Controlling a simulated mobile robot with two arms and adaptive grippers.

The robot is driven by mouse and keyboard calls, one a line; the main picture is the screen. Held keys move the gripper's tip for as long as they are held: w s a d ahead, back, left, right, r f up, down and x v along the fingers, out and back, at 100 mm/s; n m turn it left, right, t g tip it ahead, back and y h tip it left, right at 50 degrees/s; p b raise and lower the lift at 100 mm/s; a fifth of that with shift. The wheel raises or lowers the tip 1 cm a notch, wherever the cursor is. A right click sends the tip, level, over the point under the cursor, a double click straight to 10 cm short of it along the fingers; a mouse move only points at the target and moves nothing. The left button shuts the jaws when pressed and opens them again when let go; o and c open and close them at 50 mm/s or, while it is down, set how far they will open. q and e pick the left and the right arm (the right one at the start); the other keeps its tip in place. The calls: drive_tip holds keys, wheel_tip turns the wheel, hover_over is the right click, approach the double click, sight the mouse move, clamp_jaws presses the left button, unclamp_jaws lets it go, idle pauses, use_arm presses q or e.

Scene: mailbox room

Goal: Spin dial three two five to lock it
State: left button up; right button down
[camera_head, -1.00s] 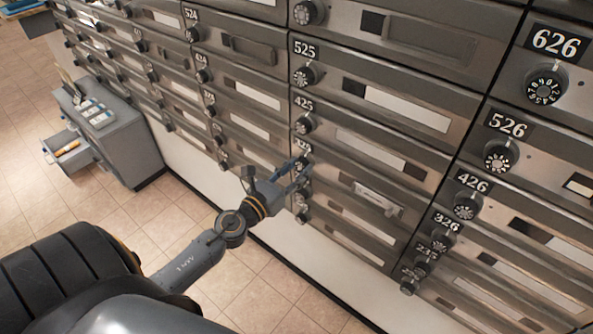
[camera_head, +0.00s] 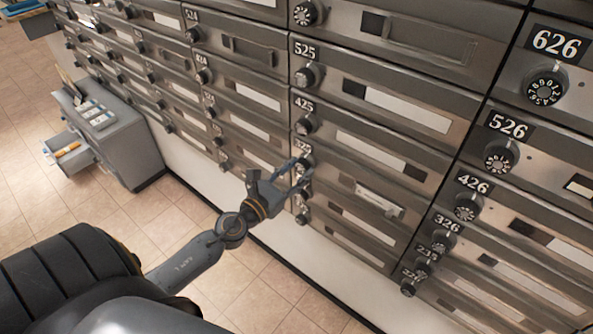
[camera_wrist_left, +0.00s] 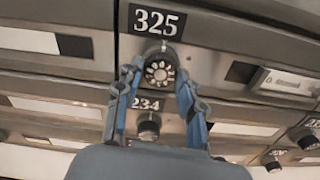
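The 325 dial (camera_wrist_left: 160,70) is a round black knob with pale digits, below the white-on-black 325 plate (camera_wrist_left: 155,21) in the left wrist view. In the head view my left gripper (camera_head: 293,174) reaches this dial on the mailbox wall. Its two blue-grey fingers stand on either side of the dial in the left wrist view (camera_wrist_left: 159,76), with a narrow gap seeming to remain on each side. The gripper is open, and contact cannot be made out. The digit at the dial's mark is too small to read. My right gripper is not in view.
The 234 dial (camera_wrist_left: 148,125) lies just below, between the fingers in the picture. Dial 425 (camera_head: 306,124) is above. A small pale latch-like fitting (camera_head: 379,199) sticks out from the door at right. A grey cabinet (camera_head: 125,140) with an open drawer stands far left.

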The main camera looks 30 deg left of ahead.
use_arm(q)
drive_tip(key=shift+o, duration=1.1)
drive_tip(key=s, duration=1.2)
drive_tip(key=shift+a, duration=0.45)
